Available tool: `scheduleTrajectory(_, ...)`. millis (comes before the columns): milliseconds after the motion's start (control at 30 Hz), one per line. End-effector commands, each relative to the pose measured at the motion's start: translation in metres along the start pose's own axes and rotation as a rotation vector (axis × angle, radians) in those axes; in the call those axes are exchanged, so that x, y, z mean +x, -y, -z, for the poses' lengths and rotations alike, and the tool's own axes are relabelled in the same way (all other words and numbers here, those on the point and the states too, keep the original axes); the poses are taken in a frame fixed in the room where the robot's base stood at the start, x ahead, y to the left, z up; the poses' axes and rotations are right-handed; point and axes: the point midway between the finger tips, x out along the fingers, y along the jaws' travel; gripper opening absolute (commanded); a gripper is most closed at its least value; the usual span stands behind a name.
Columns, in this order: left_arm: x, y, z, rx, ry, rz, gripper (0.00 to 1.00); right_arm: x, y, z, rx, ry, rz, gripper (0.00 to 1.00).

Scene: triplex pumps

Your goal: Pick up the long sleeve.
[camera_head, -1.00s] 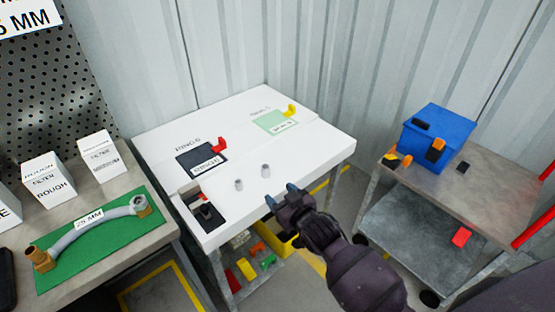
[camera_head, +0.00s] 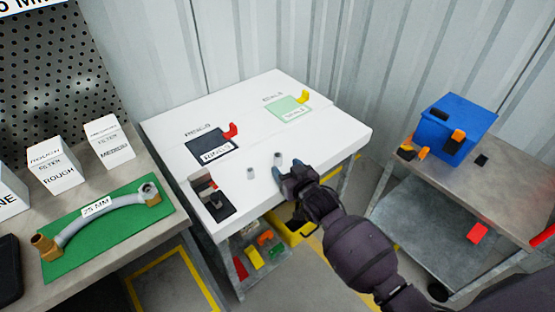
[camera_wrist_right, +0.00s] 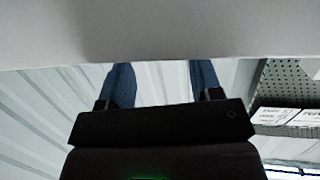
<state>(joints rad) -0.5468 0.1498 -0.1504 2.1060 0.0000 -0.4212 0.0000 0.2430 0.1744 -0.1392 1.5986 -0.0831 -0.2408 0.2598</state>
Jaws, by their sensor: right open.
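Two small grey sleeves stand upright on the white table (camera_head: 330,128), a left one (camera_head: 250,173) and a right one (camera_head: 278,158). They look nearly alike at this size; I cannot tell surely which is the long sleeve. My right gripper (camera_head: 287,168) is open at the table's front edge, its blue fingertips just in front of the right sleeve. Nothing shows between the fingers. In the right wrist view my gripper (camera_wrist_right: 163,80) has its two blue fingers apart below the pale table surface (camera_wrist_right: 160,30); no sleeve shows there. My left gripper is not in view.
On the white table are a dark mat (camera_head: 212,148) with a red piece (camera_head: 231,131), a green mat (camera_head: 288,110) with a yellow piece (camera_head: 304,97), and a black tray (camera_head: 212,203). A blue box (camera_head: 470,115) stands on the right cart. A hose (camera_head: 100,217) lies left.

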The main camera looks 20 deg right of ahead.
Motion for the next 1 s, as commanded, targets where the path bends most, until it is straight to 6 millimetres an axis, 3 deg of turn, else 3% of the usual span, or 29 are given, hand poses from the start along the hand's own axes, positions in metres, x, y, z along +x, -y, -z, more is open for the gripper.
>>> scheduleTrajectory(300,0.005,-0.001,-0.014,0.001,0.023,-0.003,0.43,0.038,-0.001,0.000,-0.001,0.003,0.000,0.59)
scheduleTrajectory(633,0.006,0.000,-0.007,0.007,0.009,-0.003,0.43,0.043,-0.001,0.002,-0.001,0.001,0.000,0.59)
scheduleTrajectory(1000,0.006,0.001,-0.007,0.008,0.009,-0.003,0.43,0.043,-0.001,0.002,-0.001,0.001,0.000,0.05)
